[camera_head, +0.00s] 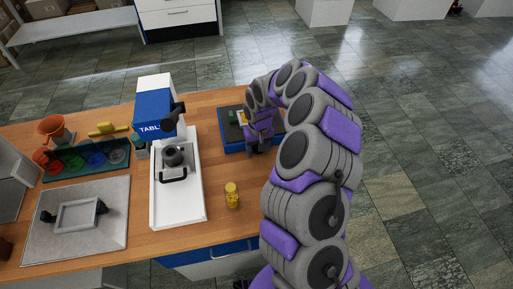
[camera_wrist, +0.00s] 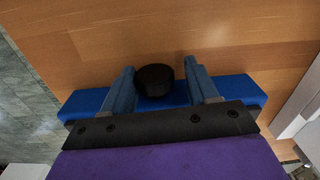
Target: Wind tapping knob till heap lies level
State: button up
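A black round knob (camera_wrist: 155,80) stands at the front of a blue base (camera_wrist: 245,90) in the wrist view. The two blue-grey fingers of my gripper (camera_wrist: 162,88) are spread either side of it. A small gap shows on the right of the knob; at the left the finger is very close, and I cannot tell whether it touches. In the head view my gripper (camera_head: 258,143) is over the near right part of the blue base (camera_head: 233,146), which has a dark top with a small pale and yellowish patch (camera_head: 242,117). The heap cannot be made out clearly, and my arm hides part of the device.
Further left are a dark green rack (camera_head: 90,158) with coloured cups and a grey mat (camera_head: 45,235) with a frame. Bare wooden tabletop (camera_head: 215,225) surrounds the jar.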

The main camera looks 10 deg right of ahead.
jog(key=shift+d, duration=0.55)
jog(key=c, duration=0.3)
jog(key=shift+c, duration=0.7)
jog(key=shift+a, duration=0.3)
jog(key=shift+c, duration=1.1)
jog(key=shift+d+y+p, duration=0.25)
jog(key=shift+y+p, duration=0.1)
jog(key=shift+y, duration=0.25)
jog(key=shift+d+f+y, duration=0.1)
jog(key=shift+y, duration=0.3)
jog(key=shift+f+y+b, duration=0.1)
jog(key=shift+y+b, duration=0.2)
jog(key=shift+b, duration=0.1)
jog(key=shift+y, duration=0.4)
